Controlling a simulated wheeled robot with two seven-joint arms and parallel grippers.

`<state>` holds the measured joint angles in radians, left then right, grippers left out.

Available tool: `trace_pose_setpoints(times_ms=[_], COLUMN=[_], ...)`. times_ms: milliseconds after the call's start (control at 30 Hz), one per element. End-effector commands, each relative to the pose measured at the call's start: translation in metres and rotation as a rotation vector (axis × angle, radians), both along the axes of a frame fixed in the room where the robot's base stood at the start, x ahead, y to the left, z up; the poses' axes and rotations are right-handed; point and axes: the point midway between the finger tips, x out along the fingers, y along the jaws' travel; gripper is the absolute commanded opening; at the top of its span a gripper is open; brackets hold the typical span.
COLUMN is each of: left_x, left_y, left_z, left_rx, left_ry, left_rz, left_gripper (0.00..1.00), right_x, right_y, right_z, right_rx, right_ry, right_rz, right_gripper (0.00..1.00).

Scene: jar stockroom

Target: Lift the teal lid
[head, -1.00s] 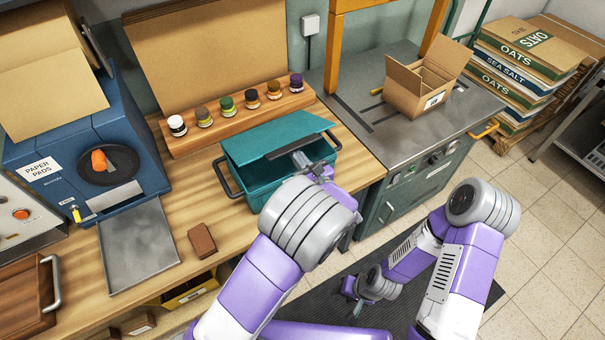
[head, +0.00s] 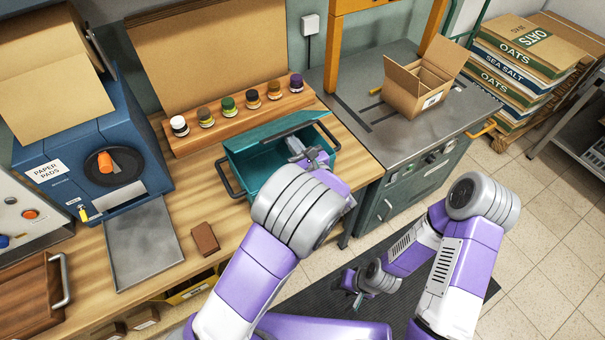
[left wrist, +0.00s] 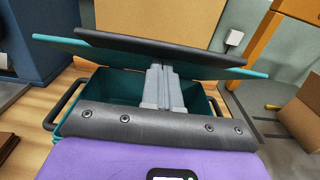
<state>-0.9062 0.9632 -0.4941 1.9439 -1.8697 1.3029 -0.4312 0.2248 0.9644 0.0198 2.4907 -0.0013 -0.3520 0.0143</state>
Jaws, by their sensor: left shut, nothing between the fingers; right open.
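The teal lid (head: 250,138) of a teal box (head: 262,170) is tilted up at its hinge, seen nearly edge-on. In the left wrist view the lid (left wrist: 255,73) spans above the open box (left wrist: 118,88), with a dark bar (left wrist: 150,48) along it. My left gripper (head: 293,144) is shut with nothing between its fingers. Its fingertips (left wrist: 160,70) reach up under the lid's front part, over the box; whether they touch the lid I cannot tell. My right gripper (head: 352,284) is open and empty, low over the dark floor mat.
The box stands on the wooden bench with dark side handles (head: 228,178). A rack of small jars (head: 240,118) lies behind it. A brown block (head: 205,238) and a metal tray (head: 142,248) lie to the left. A cardboard carton (head: 412,90) stands on the grey counter at right.

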Motion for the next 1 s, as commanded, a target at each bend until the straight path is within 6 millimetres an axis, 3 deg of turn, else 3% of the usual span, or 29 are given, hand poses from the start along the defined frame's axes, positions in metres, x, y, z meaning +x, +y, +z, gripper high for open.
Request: trace_pose_setpoints(times_ms=[467, 1000], left_x=[0.003, 0.029], left_y=[0.002, 0.021], left_z=[0.003, 0.021], left_rx=[0.000, 0.000], left_ry=[0.000, 0.000], left_rz=[0.000, 0.001], left_gripper=[0.00, 0.00], right_x=[0.000, 0.000], right_y=[0.000, 0.000], right_z=[0.003, 0.015], right_rx=[0.000, 0.000], right_ry=[0.000, 0.000], right_rz=[0.000, 0.000], right_gripper=[0.46, 0.46])
